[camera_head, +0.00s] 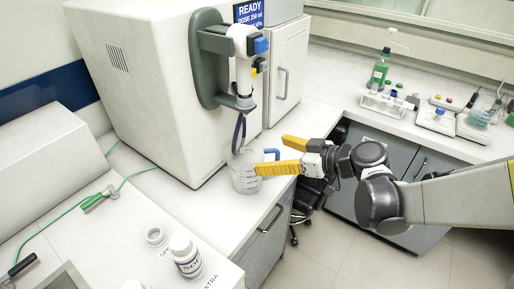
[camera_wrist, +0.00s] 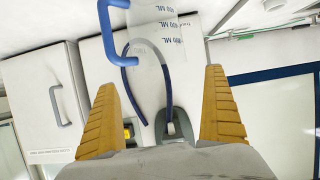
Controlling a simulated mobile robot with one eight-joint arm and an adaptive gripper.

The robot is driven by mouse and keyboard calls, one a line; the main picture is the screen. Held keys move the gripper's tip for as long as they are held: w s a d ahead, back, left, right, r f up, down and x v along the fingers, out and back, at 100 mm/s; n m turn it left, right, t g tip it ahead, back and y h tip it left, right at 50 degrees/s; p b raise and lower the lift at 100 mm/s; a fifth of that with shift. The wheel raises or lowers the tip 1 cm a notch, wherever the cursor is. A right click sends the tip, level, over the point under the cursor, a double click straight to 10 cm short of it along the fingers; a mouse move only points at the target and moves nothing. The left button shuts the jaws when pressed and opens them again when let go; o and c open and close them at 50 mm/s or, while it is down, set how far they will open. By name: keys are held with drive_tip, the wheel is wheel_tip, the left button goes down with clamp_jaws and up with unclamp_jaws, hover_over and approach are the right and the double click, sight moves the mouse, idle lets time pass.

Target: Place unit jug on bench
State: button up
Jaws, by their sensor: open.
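The clear jug (camera_head: 243,180) with a blue handle and volume markings stands on the white bench (camera_head: 150,185) near its front edge, below the dispenser's nozzle. In the wrist view the jug (camera_wrist: 160,35) is at the top centre, its blue handle toward the left. My gripper (camera_head: 271,156) is open, with yellow fingers to the right of the jug. In the head view the lower finger overlaps the jug's right side; contact cannot be told. In the wrist view the fingers are spread wide with nothing gripped between them.
The white dispenser (camera_head: 150,80) stands behind the jug, its dark blue tube (camera_head: 238,133) hanging close above the jug. A green bottle (camera_head: 380,70) and tube rack (camera_head: 386,103) stand at right.

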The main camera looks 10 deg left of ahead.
drive_tip(key=s+d+r+m+t+h, duration=0.1)
drive_tip(key=s+d+m+h, duration=0.5)
drive_tip(key=d, duration=0.7)
drive_tip(key=s+d+r+m+h, duration=0.1)
drive_tip(key=s+d+m+h, duration=0.5)
drive_tip(key=s+d, duration=0.5)
drive_tip(key=d+m, duration=0.1)
drive_tip(key=d, duration=0.2)
drive_tip(key=shift+r+t+h+p, duration=0.25)
drive_tip(key=shift+t+h+p, duration=0.05)
drive_tip(key=shift+t, duration=0.1)
